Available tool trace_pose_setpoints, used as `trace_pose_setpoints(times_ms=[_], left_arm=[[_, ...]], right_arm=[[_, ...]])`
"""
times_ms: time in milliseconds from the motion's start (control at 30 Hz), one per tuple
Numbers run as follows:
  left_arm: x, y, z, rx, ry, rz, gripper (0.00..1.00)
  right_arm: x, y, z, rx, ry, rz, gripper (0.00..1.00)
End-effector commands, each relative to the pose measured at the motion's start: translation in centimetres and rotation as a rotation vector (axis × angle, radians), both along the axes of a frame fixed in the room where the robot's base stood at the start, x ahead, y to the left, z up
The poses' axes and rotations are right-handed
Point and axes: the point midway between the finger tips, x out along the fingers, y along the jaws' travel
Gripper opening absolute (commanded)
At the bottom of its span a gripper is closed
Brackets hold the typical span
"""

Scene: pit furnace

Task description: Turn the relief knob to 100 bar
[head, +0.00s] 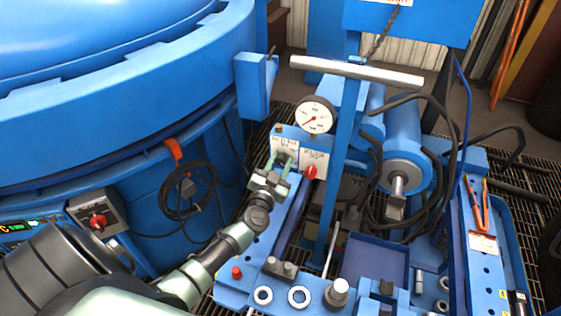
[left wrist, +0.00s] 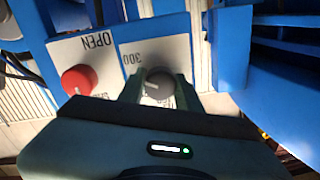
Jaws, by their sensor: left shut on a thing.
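The relief knob (left wrist: 158,86) is a grey round knob on a white plate that reads 300, upside down in the left wrist view. My left gripper (head: 283,161) reaches the blue valve block in the head view, and its fingers (left wrist: 156,90) are shut on the knob, one on each side. The gripper hides the knob in the head view and part of the scale in the wrist view. A round pressure gauge (head: 314,115) with a red needle stands behind the block. My right gripper is not in view.
A red knob (head: 310,171) sits beside the relief knob on a plate reading OPEN. A blue post (head: 334,160) with a silver T-bar (head: 356,72) rises to the right. The large blue furnace (head: 110,120) fills the left. Black hoses (head: 455,130) loop at the right.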

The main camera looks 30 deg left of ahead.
Motion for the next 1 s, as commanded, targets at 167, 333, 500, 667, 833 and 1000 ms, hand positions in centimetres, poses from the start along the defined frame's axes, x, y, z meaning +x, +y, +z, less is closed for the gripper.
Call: trace_pose_setpoints(times_ms=[167, 333, 500, 667, 833, 1000], left_arm=[[0.0, 0.0, 0.2, -0.091, -0.022, 0.002, 0.0], [0.0, 0.1, 0.2, -0.226, -0.053, 0.002, 0.0], [0.0, 0.0, 0.1, -0.381, -0.091, 0.002, 0.0], [0.0, 0.1, 0.1, -0.528, -0.127, 0.003, 0.0], [0.0, 0.1, 0.0, -0.685, -0.165, 0.003, 0.0], [-0.1, 0.1, 0.0, -0.842, -0.203, 0.002, 0.0]], right_arm=[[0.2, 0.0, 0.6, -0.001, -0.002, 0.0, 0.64], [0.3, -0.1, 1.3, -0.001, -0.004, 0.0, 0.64], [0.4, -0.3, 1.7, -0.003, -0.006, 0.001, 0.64], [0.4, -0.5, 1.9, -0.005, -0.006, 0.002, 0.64], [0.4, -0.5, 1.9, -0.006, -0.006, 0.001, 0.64], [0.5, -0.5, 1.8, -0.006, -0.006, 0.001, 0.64]])
